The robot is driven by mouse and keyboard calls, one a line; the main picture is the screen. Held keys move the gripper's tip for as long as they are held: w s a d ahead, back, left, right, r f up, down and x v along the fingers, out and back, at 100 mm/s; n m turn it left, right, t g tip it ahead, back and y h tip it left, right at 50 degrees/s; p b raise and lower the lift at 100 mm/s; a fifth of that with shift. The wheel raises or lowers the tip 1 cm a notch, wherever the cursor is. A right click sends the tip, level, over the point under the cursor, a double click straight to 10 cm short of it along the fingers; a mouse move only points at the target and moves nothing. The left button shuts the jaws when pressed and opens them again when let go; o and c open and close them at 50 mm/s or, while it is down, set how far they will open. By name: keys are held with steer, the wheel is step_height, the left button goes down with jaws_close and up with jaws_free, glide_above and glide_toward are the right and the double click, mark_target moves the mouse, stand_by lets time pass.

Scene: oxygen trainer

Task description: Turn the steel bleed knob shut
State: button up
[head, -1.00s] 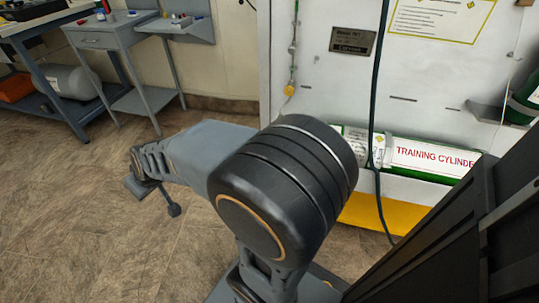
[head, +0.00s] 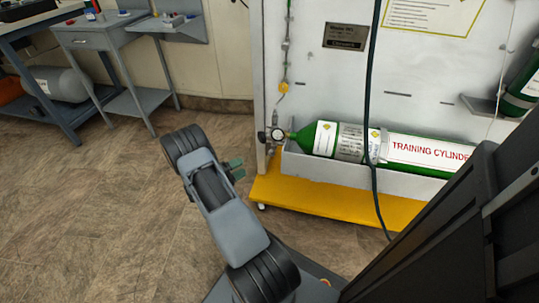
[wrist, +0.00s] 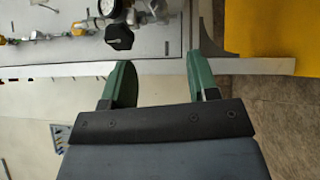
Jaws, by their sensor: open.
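The green training cylinder (head: 319,137) lies on its side in a grey cradle, with its regulator and round gauge (head: 277,134) at the left end. In the wrist view the gauge (wrist: 107,7), a black faceted knob (wrist: 119,37) and shiny steel fittings (wrist: 158,9) show at the top edge, partly cut off. I cannot tell surely which steel part is the bleed knob. My gripper (head: 236,168) is left of and below the regulator in the head view. In the wrist view my gripper (wrist: 158,72) has its green fingers wide apart, with nothing between them, short of the fittings.
The white panel (head: 420,75) stands behind the cylinder on a yellow base (head: 320,198). A dark hose (head: 369,110) hangs in front of the cylinder. A grey side table (head: 95,38) stands at the upper left. The floor left of the panel is clear.

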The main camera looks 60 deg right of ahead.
mark_target(269, 154)
steer(key=b+x, duration=0.2)
steer(key=x, duration=0.4)
steer(key=b+x, duration=0.2)
steer(key=x, duration=0.5)
steer(key=shift+s+d, duration=0.15)
steer(key=shift+s, duration=0.25)
steer(key=shift+c, duration=0.4)
